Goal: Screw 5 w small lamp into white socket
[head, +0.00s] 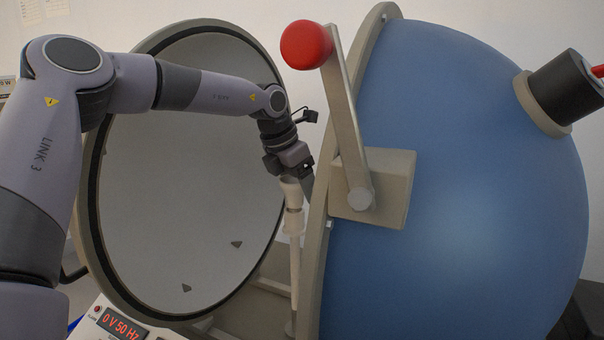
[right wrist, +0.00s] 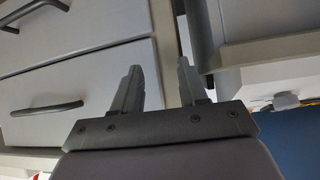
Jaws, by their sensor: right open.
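A pale socket (head: 292,192) stands on top of a slim white post (head: 295,245) inside the opened sphere, in the head view. My left gripper (head: 289,170) is directly above it, pointing down, with its tips at or very near the socket's top. The fingers are small and dark there. I cannot make out the small lamp, nor whether the fingers are shut on it. My right gripper (right wrist: 162,88) is open and empty in the right wrist view, away from the sphere.
The blue hemisphere (head: 460,180), with a red-knobbed lever (head: 307,45), stands close right of my left gripper. The grey-lined hemisphere (head: 190,160) is behind my left arm. A meter (head: 122,322) reads "0 V 50 Hz". Drawers (right wrist: 85,80) face my right gripper.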

